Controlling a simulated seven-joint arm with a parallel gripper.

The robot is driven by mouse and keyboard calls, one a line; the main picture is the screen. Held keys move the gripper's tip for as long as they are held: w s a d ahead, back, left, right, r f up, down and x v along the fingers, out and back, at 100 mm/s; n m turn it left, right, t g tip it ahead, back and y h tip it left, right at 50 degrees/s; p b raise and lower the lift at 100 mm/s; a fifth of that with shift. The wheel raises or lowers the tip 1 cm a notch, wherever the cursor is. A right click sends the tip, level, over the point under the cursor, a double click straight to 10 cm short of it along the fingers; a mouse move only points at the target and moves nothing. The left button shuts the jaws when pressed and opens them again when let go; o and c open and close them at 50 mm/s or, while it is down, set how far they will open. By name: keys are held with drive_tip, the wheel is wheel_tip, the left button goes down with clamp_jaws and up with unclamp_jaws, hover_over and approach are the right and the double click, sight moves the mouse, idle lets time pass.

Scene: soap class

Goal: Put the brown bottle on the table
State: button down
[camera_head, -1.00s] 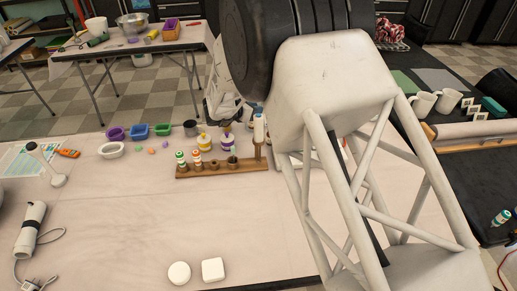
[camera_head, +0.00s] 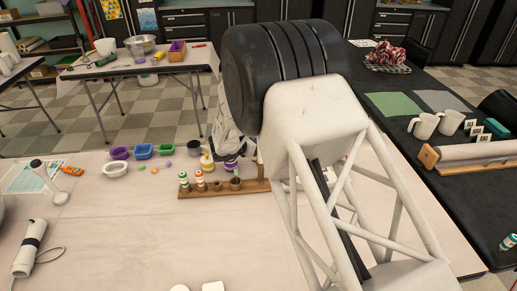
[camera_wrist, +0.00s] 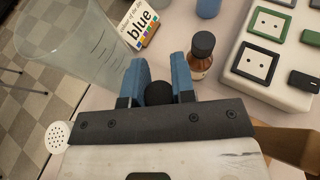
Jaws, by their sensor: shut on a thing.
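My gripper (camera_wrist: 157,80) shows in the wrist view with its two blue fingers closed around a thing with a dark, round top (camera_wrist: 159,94). The body of that held thing is hidden below its top and by the gripper. A brown bottle (camera_wrist: 200,66) with a black cap and a pale label stands upright just right of the right finger, apart from the held thing. In the head view my arm hides the fingers and any brown bottle. The pale table (camera_head: 120,235) fills the front of that view.
In the wrist view, a clear beaker (camera_wrist: 75,45) and a "blue" card (camera_wrist: 139,22) stand left, and a white block with framed tiles (camera_wrist: 285,75) right. In the head view, a wooden rack (camera_head: 222,188) holds small bottles. The table's front left is mostly clear.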

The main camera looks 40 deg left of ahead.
drive_tip(key=shift+f, duration=1.1)
drive_tip(key=shift+f, duration=0.15)
drive_tip(key=c, duration=0.9)
unclamp_jaws()
drive_tip(key=shift+c, duration=0.2)
drive_tip(key=shift+s+a+r, duration=0.15)
drive_tip(key=shift+s+r, duration=0.2)
drive_tip(key=v, duration=1.1)
drive_tip(key=shift+s, duration=0.1)
